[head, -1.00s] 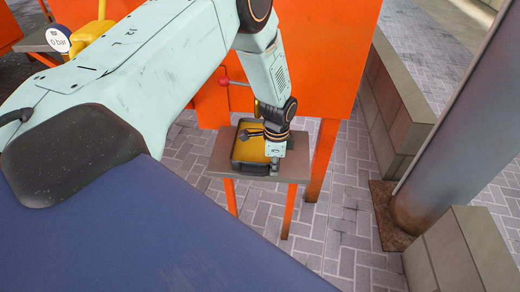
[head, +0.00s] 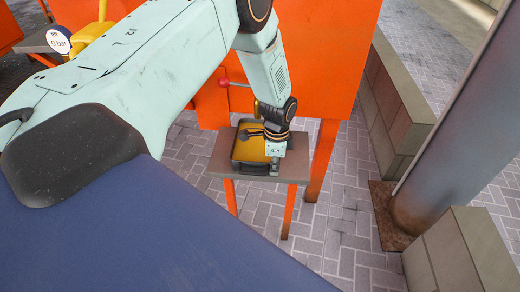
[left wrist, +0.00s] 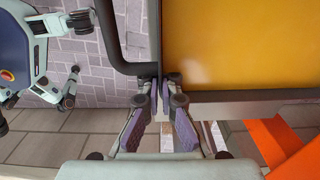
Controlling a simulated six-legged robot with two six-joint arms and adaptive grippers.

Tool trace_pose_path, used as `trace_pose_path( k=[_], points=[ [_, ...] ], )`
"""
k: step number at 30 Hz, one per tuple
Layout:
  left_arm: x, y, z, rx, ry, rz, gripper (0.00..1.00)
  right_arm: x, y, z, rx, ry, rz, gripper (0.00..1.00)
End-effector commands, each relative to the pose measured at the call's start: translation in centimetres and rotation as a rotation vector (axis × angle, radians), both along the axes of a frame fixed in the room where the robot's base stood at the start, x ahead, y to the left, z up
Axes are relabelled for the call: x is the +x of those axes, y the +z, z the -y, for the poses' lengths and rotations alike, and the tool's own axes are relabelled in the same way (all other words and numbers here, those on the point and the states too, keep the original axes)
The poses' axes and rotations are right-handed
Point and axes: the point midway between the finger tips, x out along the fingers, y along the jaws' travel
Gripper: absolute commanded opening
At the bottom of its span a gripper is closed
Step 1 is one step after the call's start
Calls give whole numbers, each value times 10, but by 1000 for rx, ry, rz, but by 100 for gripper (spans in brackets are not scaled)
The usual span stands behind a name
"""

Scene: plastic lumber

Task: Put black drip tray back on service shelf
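The black drip tray (head: 236,151), with a yellow-orange inside, is over the small grey-brown service shelf (head: 220,160) on orange legs. I cannot tell whether it rests flat on the shelf or hangs slightly above it. My left gripper (head: 274,170) points down at the tray's near right corner. In the left wrist view, the gripper's fingertips (left wrist: 159,95) stand close on either side of the tray's dark wall (left wrist: 154,40), near its bar-like handle (left wrist: 112,45). The fingers look closed on that wall. My right gripper is out of view.
A large orange panel (head: 310,60) stands right behind the shelf, with a red-knobbed lever (head: 223,83). A metal column (head: 455,130) and low block walls (head: 395,105) are at the right. A gauge (head: 58,40) and yellow part are at upper left. Paved floor around the shelf is clear.

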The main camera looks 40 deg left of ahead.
Motion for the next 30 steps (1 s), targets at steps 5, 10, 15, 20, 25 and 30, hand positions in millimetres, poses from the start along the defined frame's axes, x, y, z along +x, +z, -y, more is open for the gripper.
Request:
trace_pose_path(
  k=[5,10,15,20,25,30],
  points=[
    [0,3,0,1,-1,1,0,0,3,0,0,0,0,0],
    [-8,3,5,1,-1,-1,0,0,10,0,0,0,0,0],
    [-16,3,10,1,-2,-1,0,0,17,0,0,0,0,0],
    [-24,4,15,0,-1,0,0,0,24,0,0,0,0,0],
    [-32,3,20,1,-2,0,0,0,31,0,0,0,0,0],
    [-41,3,25,1,-1,-1,0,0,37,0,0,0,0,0]
  ],
)
